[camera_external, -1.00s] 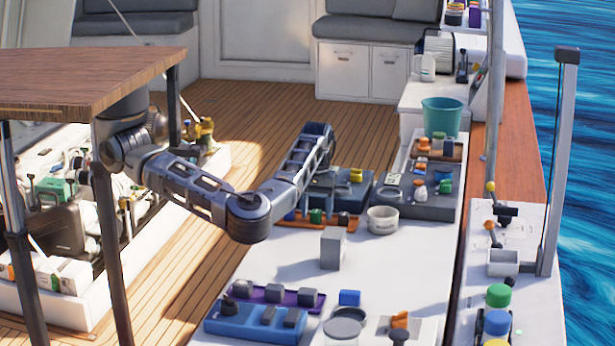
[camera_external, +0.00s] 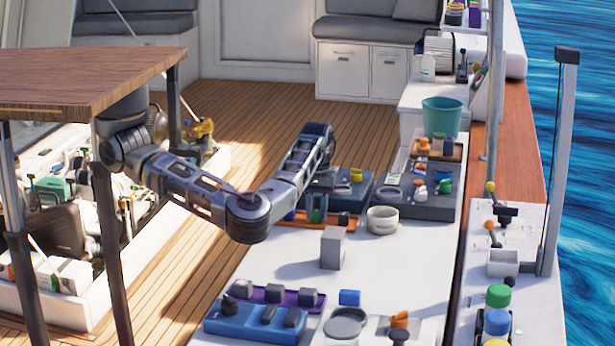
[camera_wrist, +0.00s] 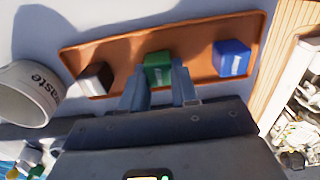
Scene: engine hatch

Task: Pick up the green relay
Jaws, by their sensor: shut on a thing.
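The green relay (camera_wrist: 158,69) sits at the middle of an orange-brown tray (camera_wrist: 121,49) in the wrist view, between a black-and-white block (camera_wrist: 96,78) and a blue block (camera_wrist: 232,59). My gripper (camera_wrist: 160,75) is shut on the green relay, one finger on each side of it. The lower part of the relay is hidden by the fingers. In the external view the tray (camera_external: 345,226) lies on the white counter. My gripper (camera_external: 316,205) reaches down to it there. I cannot tell whether the relay still touches the tray.
A whitish bowl marked "waste" (camera_wrist: 30,92) stands beside the tray; it also shows in the external view (camera_external: 383,219). A grey block (camera_external: 333,248) stands in front. Bare counter lies left of the grey block.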

